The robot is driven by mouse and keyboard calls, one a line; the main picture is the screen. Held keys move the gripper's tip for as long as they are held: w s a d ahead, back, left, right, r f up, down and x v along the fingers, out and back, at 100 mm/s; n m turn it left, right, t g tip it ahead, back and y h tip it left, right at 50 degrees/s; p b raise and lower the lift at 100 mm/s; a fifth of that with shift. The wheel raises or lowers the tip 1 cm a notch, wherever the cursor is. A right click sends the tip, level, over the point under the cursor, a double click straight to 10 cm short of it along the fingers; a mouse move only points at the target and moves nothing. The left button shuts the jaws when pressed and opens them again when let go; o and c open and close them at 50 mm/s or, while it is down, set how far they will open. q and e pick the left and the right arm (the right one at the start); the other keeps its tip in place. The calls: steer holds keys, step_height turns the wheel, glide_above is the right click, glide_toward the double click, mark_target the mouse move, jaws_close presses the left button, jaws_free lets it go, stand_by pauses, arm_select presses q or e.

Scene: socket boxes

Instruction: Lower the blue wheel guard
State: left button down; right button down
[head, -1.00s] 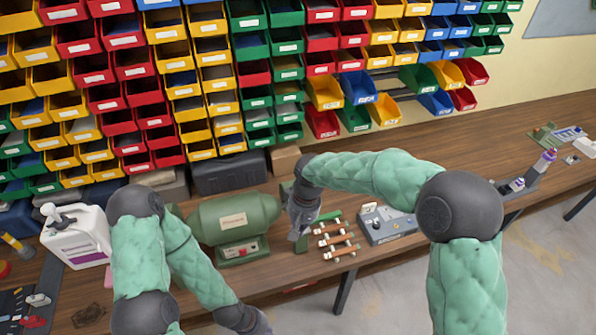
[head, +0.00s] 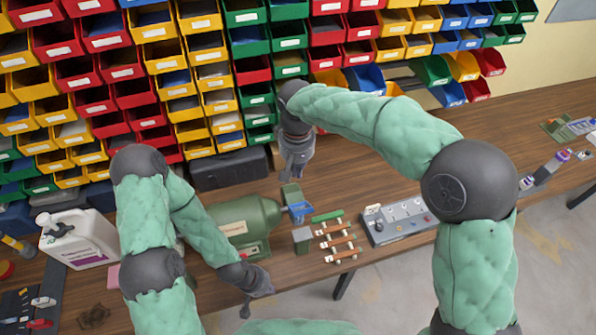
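The blue wheel guard (head: 300,211) is a small tilted piece at the right end of the green bench grinder (head: 236,222). It sits beside a green upright part (head: 291,194) and above a grey-green block (head: 302,238). My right gripper (head: 296,172) hangs above and behind the guard, apart from it, with fingers pointing down; whether they are parted is unclear. My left gripper (head: 252,304) is low in front of the grinder near the bench's front edge; its finger opening is too small to judge. My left arm covers part of the grinder's left side.
A rack of tools with orange-brown handles (head: 337,240) and a grey control box (head: 395,221) stand right of the guard. A white jug (head: 78,240) is at left. A dark case (head: 230,168) and stacked coloured bins (head: 200,75) are behind.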

steer(key=f, duration=0.6)
steer(key=s+f+p, duration=0.1)
steer(key=f, duration=0.3)
steer(key=shift+d, duration=0.25)
steer(key=shift+s+d+f, duration=0.15)
steer(key=shift+s+f, duration=0.45)
steer(key=shift+f, duration=0.05)
